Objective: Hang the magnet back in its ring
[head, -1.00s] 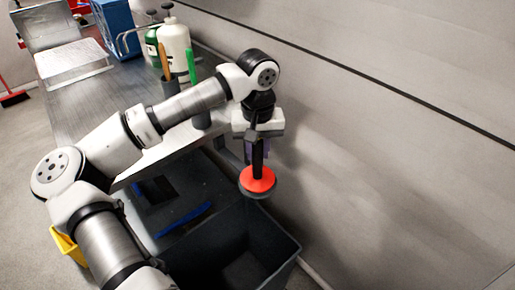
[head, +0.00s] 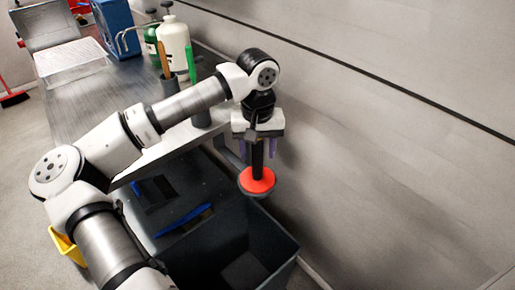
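The magnet (head: 257,182) has a dark upright handle and a red disc with a grey rim underneath. It is upright above the back edge of the dark bin, beside the wall. My gripper (head: 258,150) is directly above and around the handle, pointing down. Its purple-tipped fingers stand apart, one on each side of the handle, with gaps visible, so it looks open. The ring cannot be made out; my gripper covers the top of the handle, so what bears the magnet is hidden.
A dark open bin (head: 285,243) stands below, with a dark block inside. A blue brush (head: 184,219) lies on a dark surface beside it. The metal bench (head: 85,105) carries bottles (head: 174,45) and tool holders (head: 201,117). The wall (head: 390,150) is close on the right.

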